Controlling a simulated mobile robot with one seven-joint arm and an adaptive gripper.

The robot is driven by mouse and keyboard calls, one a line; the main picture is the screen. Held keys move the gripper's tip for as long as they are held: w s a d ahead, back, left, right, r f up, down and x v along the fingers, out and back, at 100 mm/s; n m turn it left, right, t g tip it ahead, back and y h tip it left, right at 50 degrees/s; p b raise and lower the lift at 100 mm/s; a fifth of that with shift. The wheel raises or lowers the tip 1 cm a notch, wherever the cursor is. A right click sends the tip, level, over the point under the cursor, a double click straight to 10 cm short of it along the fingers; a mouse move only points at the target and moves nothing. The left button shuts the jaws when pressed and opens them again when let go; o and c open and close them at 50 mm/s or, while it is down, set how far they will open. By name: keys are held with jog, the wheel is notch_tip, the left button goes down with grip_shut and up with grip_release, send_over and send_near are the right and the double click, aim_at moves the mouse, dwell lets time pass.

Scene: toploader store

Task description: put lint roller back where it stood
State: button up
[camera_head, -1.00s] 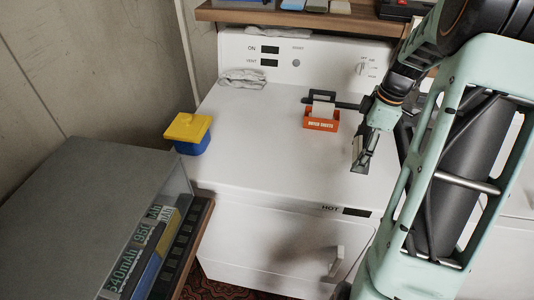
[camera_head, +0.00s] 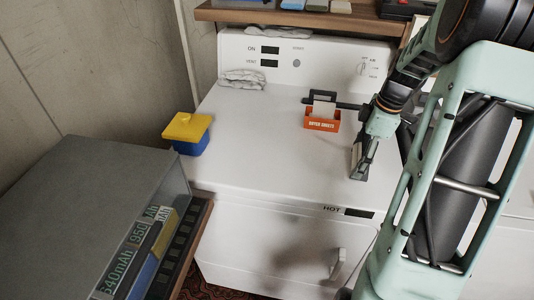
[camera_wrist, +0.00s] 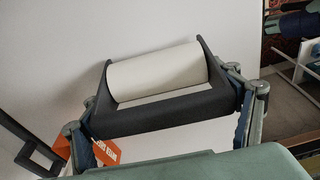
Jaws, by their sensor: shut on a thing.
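The lint roller, a white roll (camera_wrist: 155,75) in a dark frame (camera_wrist: 165,118), sits between the fingers of my gripper (camera_wrist: 165,98) in the wrist view. My gripper is shut on the frame from both sides. In the head view, my gripper (camera_head: 359,165) points down over the right part of the white dryer top (camera_head: 270,165), near its front edge. The roller is small there and partly hidden by the fingers. I cannot tell whether it touches the dryer top.
An orange dryer sheets box (camera_head: 322,122) stands behind and left of my gripper, with a dark bar-like object (camera_head: 348,105) behind it. A yellow-lidded blue box (camera_head: 187,133) and a white cloth (camera_head: 243,79) are on the left. The dryer's middle and front left are clear.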

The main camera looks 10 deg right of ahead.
jog(key=shift+f+b, duration=0.4)
jog(key=shift+f, duration=0.1)
jog(key=o, duration=1.3)
jog(key=shift+c, duration=0.2)
jog(key=shift+r, duration=0.1)
jog(key=r, duration=0.4)
jog(key=d+r, duration=0.1)
jog(key=r, duration=0.6)
jog(key=shift+s+d+r, duration=0.3)
jog(key=shift+s+r, duration=0.05)
jog(key=shift+s, duration=0.05)
